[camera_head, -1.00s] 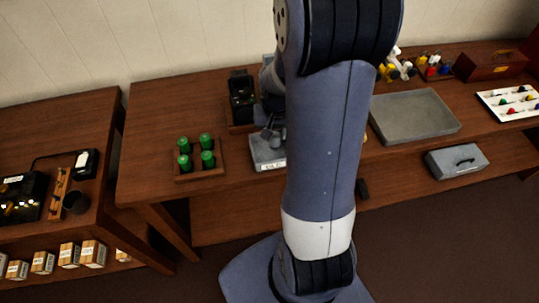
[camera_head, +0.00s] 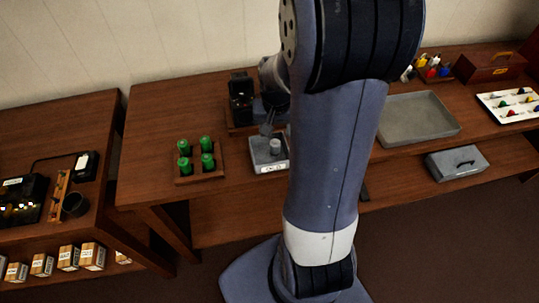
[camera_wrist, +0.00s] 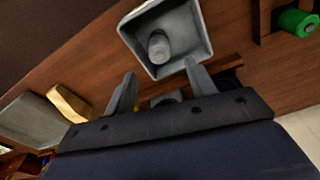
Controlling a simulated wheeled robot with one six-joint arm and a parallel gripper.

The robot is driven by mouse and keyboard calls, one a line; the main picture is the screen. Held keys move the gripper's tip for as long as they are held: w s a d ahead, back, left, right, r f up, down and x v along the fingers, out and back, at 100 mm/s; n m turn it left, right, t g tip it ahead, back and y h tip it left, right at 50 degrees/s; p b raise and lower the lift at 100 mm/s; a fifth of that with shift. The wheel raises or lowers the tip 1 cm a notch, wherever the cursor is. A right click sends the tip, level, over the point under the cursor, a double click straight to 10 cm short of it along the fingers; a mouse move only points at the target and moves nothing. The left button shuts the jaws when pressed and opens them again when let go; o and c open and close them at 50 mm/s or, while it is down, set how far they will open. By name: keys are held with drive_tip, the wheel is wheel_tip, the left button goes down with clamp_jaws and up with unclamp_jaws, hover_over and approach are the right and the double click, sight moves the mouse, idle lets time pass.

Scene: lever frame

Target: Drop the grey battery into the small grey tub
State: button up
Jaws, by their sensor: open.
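The small grey tub (camera_head: 257,153) stands on the table with a pale label on its front. The grey battery (camera_head: 275,146) stands upright inside it. In the wrist view the tub (camera_wrist: 187,18) is at the top, and the battery (camera_wrist: 159,46) rests on its floor, apart from my fingers. My gripper (camera_head: 266,129) is just behind and above the tub. In the wrist view my gripper (camera_wrist: 160,72) is open with nothing between its fingertips, which point toward the tub's near edge.
A wooden rack (camera_head: 181,180) with several green batteries (camera_head: 207,161) stands left of the tub. A black device (camera_head: 241,100) is behind it. A large grey tray (camera_head: 418,116) lies to the right, beyond my arm. A yellow block (camera_wrist: 68,103) shows in the wrist view.

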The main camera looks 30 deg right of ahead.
wheel_tip(320, 180, up, 8)
drive_tip(key=shift+s+a, duration=0.25)
drive_tip(key=shift+s, duration=0.2)
drive_tip(key=f, duration=0.6)
drive_tip(key=w+f, duration=0.1)
drive_tip(key=f, duration=0.3)
drive_tip(key=shift+d+f, duration=0.1)
drive_tip(key=shift+d, duration=0.2)
drive_tip(key=shift+w+r+p, duration=0.1)
drive_tip(key=shift+r+p, duration=0.1)
drive_tip(key=shift+p, duration=0.35)
drive_tip(key=shift+r+p, duration=1.5)
drive_tip(key=shift+r, duration=0.65)
drive_tip(key=shift+f, duration=0.1)
